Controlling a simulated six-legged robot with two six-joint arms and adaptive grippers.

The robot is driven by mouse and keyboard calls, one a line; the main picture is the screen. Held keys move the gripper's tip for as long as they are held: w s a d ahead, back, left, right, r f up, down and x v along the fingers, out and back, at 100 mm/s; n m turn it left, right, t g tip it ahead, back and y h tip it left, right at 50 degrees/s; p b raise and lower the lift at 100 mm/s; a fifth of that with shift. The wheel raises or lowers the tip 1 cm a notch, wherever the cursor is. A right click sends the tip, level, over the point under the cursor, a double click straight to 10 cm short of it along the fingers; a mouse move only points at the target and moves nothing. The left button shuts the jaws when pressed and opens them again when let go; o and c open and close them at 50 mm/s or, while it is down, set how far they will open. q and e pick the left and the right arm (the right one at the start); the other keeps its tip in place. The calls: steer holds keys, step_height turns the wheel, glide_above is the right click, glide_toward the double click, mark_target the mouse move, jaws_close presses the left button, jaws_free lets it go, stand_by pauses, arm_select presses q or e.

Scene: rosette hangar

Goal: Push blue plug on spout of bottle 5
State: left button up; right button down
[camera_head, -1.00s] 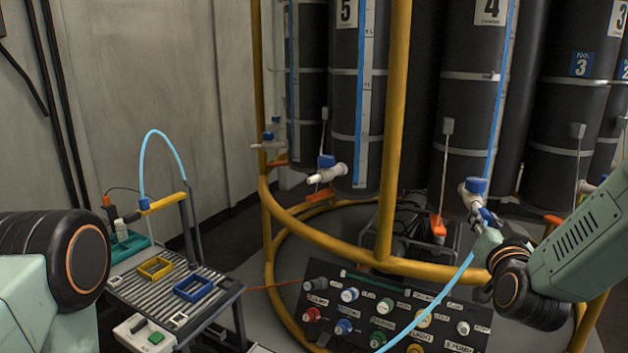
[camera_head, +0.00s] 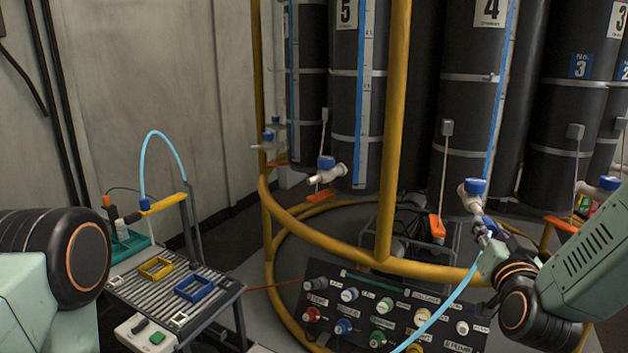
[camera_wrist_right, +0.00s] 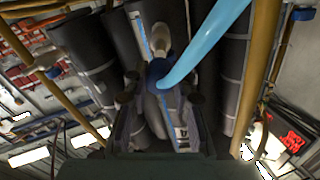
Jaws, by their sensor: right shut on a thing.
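Bottle 5 (camera_head: 345,120) is a tall black cylinder with a white "5" label in the head view. Its pale spout (camera_head: 331,174) has a blue valve cap and points down left, with nothing seen on it. My right gripper (camera_head: 484,231) is just below the spout of bottle 4 (camera_head: 472,195), to the right of bottle 5. In the right wrist view the gripper (camera_wrist_right: 160,98) is shut on the blue plug (camera_wrist_right: 157,72), with a light-blue hose beside it. A pale spout (camera_wrist_right: 160,40) lies just beyond the plug; I cannot tell whether they touch. My left gripper is out of view.
A yellow rail ring (camera_head: 330,236) and upright post (camera_head: 394,130) stand before the bottles. A black panel (camera_head: 400,310) with several coloured knobs is below. A ribbed tray table (camera_head: 165,290) with yellow and blue frames stands at left.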

steer(key=shift+v, duration=1.1)
steer(key=shift+s+a, duration=0.1)
steer(key=shift+s, duration=0.1)
